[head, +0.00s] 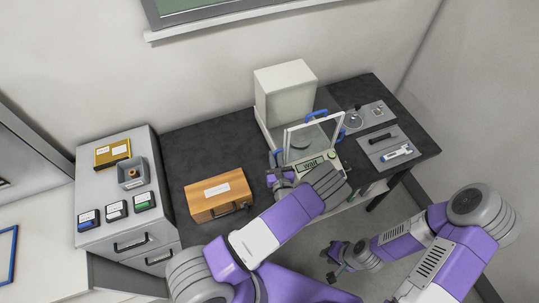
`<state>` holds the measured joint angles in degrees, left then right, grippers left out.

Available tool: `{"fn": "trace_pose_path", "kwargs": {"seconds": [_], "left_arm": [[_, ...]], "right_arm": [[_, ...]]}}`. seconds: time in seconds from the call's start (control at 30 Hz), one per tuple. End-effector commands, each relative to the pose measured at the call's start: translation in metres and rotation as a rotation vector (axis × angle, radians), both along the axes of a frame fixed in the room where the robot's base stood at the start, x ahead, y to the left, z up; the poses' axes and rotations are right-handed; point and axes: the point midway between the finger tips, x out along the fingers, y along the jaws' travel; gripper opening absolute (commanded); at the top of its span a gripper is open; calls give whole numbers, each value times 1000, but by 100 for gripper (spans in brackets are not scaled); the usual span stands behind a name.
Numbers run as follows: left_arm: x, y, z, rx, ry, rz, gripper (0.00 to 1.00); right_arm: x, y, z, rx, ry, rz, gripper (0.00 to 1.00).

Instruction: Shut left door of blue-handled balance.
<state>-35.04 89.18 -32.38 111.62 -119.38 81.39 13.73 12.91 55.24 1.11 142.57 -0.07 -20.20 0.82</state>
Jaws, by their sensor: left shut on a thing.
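The balance (285,85) has a tall off-white housing at the back and a white-framed glass chamber (312,133) in front. Its display (309,164) reads "wait". Blue handles show at the top (318,115), on the right side (341,133) and low on the left side (275,157). My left gripper (277,174) is at the chamber's front left corner, shut on the left blue handle. My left wrist covers part of the balance's front. How far the left door stands open cannot be told. My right gripper (334,264) hangs low, away from the table; its jaws are too small to read.
A wooden box (217,195) stands left of the balance on the dark table (190,146). A grey cabinet (88,163) at the left holds small cases and a yellow box. Grey mats (370,149) with small tools lie to the right. Dark tabletop is free behind the wooden box.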

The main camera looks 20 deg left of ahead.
Motion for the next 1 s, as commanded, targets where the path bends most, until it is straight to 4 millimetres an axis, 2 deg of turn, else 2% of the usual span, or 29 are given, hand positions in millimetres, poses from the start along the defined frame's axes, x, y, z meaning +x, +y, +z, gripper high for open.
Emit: {"fn": "trace_pose_path", "kwargs": {"seconds": [0.03,0.2,0.23,0.33,0.67,1.0], "left_arm": [[0,-5,-5,-10,13,-14,0],[0,-5,-6,-12,14,-13,0],[0,-4,-6,-11,13,-13,16],[0,-4,-5,-11,13,-12,31],[-2,-6,-5,-9,10,-12,31],[-46,-34,-6,-9,12,-14,31]], "right_arm": [[-1,0,0,0,1,2,26],[-1,1,0,1,3,2,26],[-2,1,0,1,3,2,26],[-1,1,0,1,2,2,26],[-1,1,-1,1,2,2,26],[-1,1,-11,1,2,2,26]]}}
